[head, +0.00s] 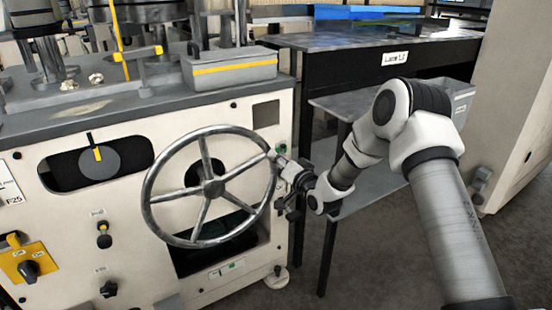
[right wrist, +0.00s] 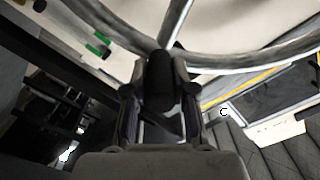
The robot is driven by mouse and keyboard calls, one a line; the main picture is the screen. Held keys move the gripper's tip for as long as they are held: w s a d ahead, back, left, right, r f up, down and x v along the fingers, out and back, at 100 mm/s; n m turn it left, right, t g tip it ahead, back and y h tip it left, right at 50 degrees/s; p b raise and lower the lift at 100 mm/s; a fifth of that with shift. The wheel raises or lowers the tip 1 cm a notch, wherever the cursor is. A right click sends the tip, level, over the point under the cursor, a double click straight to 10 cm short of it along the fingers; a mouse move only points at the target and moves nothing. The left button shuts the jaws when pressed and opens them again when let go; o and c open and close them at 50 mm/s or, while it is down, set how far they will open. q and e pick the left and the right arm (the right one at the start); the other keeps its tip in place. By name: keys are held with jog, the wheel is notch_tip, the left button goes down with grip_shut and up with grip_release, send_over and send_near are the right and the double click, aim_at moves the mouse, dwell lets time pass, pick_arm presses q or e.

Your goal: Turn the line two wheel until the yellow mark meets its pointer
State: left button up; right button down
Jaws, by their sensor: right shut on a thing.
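The spoked metal wheel (head: 200,240) stands upright on the front of the cream machine. My right gripper (head: 290,180) is at its right rim and shut on the wheel's handle. In the right wrist view, the fingers of the gripper (right wrist: 160,110) close around the dark handle (right wrist: 160,75), just beside the rim (right wrist: 220,62). My left gripper is out of view.
A yellow switch plate (head: 35,265) and small knobs (head: 104,240) sit left of the wheel. A grey box with a yellow stripe (head: 230,70) stands on the machine top. A dark table (head: 360,75) and a lower shelf (head: 345,105) stand to the right.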

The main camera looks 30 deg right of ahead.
jog(key=shift+f, duration=0.2)
jog(key=c, duration=1)
grip_release()
jog(key=shift+o, duration=0.2)
jog(key=s, duration=1.2)
jog(key=shift+d, duration=0.2)
